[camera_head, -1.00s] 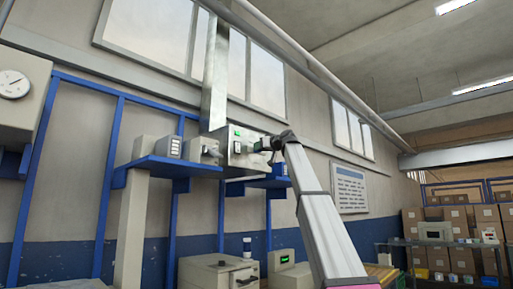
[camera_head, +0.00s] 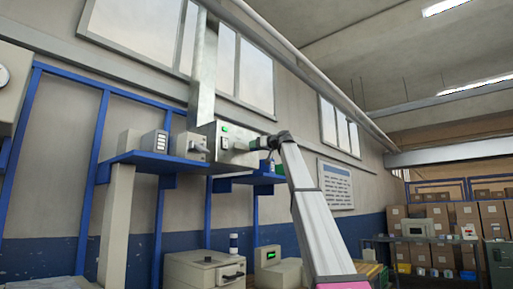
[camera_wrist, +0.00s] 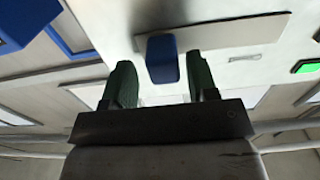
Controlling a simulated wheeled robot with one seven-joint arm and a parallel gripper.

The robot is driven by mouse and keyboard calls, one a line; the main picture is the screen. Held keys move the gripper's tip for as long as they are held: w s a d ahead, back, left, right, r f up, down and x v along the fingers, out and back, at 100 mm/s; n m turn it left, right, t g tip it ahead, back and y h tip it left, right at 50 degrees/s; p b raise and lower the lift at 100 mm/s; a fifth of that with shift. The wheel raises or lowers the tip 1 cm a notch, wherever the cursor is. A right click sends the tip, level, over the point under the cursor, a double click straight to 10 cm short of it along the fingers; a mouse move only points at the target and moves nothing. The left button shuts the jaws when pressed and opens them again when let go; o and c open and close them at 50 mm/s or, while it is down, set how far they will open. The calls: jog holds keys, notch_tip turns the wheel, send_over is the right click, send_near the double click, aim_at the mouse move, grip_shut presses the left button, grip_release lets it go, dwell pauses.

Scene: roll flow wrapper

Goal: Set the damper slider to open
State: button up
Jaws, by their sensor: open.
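In the wrist view a blue block (camera_wrist: 163,60), which looks like the slider's knob, stands out from a pale panel (camera_wrist: 115,22). My gripper (camera_wrist: 163,84) is open, with one green finger to each side of the block. The fingers look apart from it; I cannot tell how deep they reach. In the head view my gripper (camera_head: 264,143) is at the right of a pale box (camera_head: 224,128) below the metal duct. The slider itself is too small to make out there, and its setting cannot be read.
A blue shelf (camera_head: 165,161) with small grey devices runs left of the box. A green display (camera_wrist: 308,66) shows at the wrist view's right edge. Blue uprights (camera_head: 94,165) stand along the wall. A grey cabinet (camera_head: 200,270) is below, cartons (camera_head: 440,212) far right.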

jog(key=v, duration=1)
jog(key=shift+s+d, duration=0.2)
jog(key=shift+d, duration=0.1)
